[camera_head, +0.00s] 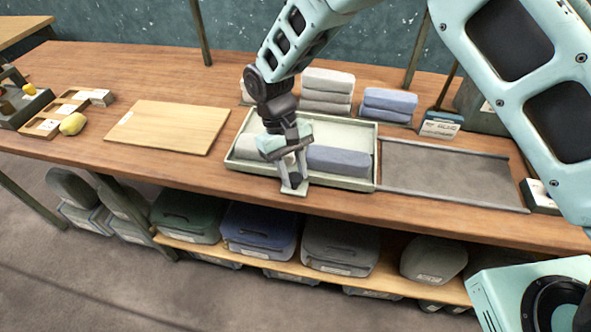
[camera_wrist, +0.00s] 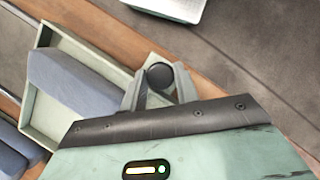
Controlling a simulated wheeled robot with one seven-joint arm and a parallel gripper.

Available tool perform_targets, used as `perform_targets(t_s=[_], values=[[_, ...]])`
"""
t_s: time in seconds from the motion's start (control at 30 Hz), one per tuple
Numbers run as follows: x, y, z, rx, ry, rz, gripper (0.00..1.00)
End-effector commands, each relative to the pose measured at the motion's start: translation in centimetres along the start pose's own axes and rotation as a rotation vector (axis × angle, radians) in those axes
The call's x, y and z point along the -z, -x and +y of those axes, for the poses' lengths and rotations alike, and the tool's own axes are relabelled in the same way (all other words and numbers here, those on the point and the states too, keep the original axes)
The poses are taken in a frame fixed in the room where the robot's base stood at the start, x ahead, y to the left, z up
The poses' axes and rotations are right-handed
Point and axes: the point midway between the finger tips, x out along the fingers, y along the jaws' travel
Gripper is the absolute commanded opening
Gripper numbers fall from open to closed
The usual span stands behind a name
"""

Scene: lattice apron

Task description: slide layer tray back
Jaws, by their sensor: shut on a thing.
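The layer tray (camera_head: 243,166) is a shallow pale green tray on the wooden bench. A light grey folded cloth (camera_head: 256,148) and a blue-grey folded cloth (camera_head: 338,160) lie in its front part; the back part looks bare. My gripper (camera_head: 293,186) points down at the middle of the tray's front side and is shut there. In the wrist view the tray (camera_wrist: 112,68) lies at the left, and my gripper (camera_wrist: 160,82) has its fingers either side of a dark round knob (camera_wrist: 159,75) by the tray wall. My arm hides some of the tray's middle.
A grey recessed runway (camera_head: 445,172) with raised rails lies right of the tray. A wooden board (camera_head: 168,128) lies to its left. Folded stacks (camera_head: 327,92) (camera_head: 389,105) stand just behind the tray. Bins (camera_head: 260,228) fill the shelf below.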

Motion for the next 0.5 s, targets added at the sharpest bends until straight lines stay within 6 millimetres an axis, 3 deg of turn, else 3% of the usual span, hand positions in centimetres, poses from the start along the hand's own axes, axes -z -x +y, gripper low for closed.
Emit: perform_targets(t_s=[0.23,0.27,0.3,0.5], values=[[0.46,0.45,-0.42,0.007,0.004,0.021,0.0],[0.47,0.46,-0.43,0.007,0.004,0.022,0.33],[0.47,0.46,-0.44,0.007,0.004,0.022,0.39],[0.32,0.29,-0.34,0.006,0.003,0.015,0.39]])
